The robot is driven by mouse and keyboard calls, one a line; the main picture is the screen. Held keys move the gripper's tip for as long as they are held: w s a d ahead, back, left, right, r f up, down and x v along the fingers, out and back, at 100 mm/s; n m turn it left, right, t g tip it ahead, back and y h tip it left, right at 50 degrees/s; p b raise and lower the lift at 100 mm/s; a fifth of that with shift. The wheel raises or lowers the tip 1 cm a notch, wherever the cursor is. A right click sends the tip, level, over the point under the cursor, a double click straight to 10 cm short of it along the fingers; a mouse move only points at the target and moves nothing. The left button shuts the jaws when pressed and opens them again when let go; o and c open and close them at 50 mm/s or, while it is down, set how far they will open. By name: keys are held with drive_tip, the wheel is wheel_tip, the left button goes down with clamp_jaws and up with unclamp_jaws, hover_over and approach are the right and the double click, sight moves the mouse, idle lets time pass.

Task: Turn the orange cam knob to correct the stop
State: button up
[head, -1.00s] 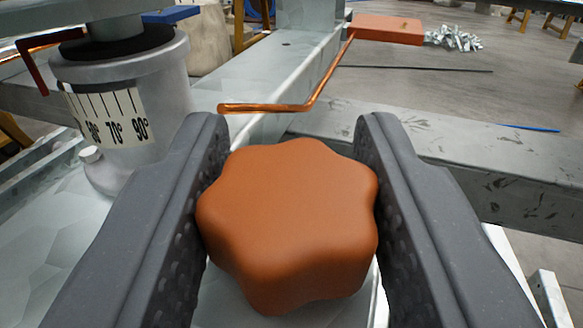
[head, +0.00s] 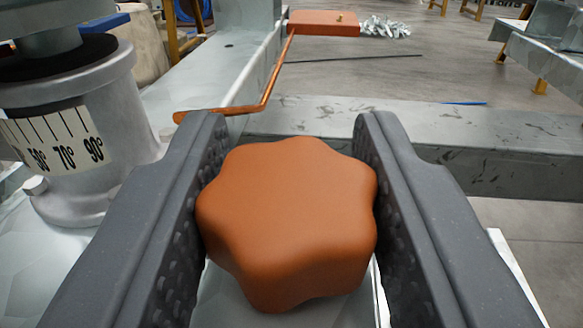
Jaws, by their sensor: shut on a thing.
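The orange cam knob (head: 290,215) is a lobed, star-shaped knob in the lower middle of the head view. My gripper (head: 290,150) has its two dark grey, dimpled fingers on the left and right sides of the knob, shut on it. The knob's underside and whatever it is mounted on are hidden. A grey metal cylinder (head: 105,190) with a black ring stands at the left. It carries a white scale (head: 62,140) with degree marks, of which 70° and 90° are readable. The stop cannot be told apart in this view.
A bent copper rod (head: 268,88) runs behind the knob to an orange block (head: 323,22). A grey steel beam (head: 400,125) crosses behind my gripper. A thin dark rod (head: 350,57), a blue strip (head: 465,102) and silvery scraps (head: 385,27) lie on the floor beyond.

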drive_tip(key=o, duration=1)
drive_tip(key=shift+s, duration=0.1)
drive_tip(key=s+a+p, duration=0.1)
drive_tip(key=s+p, duration=0.1)
drive_tip(key=s, duration=0.9)
drive_tip(key=shift+s, duration=0.35)
